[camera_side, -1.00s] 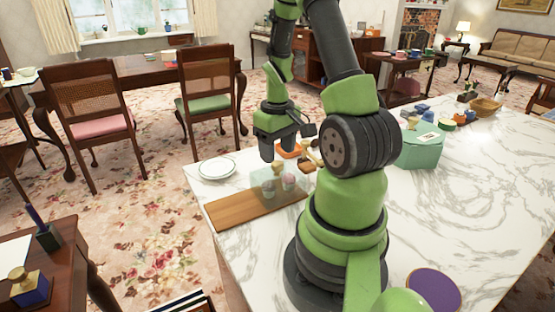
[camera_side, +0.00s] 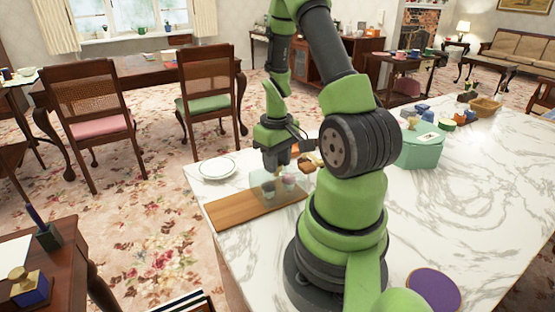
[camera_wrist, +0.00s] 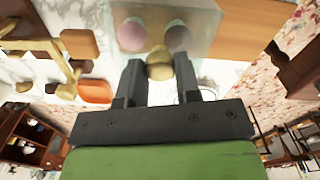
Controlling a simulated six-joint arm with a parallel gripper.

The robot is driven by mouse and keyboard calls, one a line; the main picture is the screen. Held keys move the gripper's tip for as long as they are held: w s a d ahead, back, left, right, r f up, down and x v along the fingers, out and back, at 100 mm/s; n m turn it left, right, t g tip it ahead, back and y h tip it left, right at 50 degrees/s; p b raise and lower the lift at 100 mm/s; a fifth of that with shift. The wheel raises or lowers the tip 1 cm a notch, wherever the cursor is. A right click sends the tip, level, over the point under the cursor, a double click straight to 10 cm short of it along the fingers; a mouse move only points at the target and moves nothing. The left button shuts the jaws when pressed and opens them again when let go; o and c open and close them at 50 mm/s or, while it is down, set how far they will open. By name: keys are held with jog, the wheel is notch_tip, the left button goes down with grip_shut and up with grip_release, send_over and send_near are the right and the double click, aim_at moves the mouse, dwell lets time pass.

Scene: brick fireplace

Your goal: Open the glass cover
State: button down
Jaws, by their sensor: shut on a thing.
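The glass cover (camera_side: 263,183) is a clear box on a wooden board (camera_side: 235,211) on the marble counter. It also shows in the wrist view (camera_wrist: 200,15), with a pink and a greyish round item seen through it. A gold-coloured knob (camera_wrist: 159,66) sits on the cover. My gripper (camera_side: 277,170) points down over the cover. In the wrist view my gripper (camera_wrist: 159,72) has its two dark fingers on either side of the knob, shut on it. In the side view the fingers hide the knob. The cover appears to rest on the board.
A white plate (camera_side: 218,168) lies left of the cover at the counter edge. An orange block (camera_wrist: 95,91) and wooden pieces (camera_wrist: 80,43) are close beside the cover. A green box (camera_side: 420,150) stands further right. The left part of the board is bare.

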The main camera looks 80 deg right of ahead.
jog(key=w+a, duration=0.7)
jog(key=w, duration=0.1)
jog(key=shift+a, duration=0.4)
jog(key=c, duration=0.8)
grip_release()
notch_tip(320, 180, up, 10)
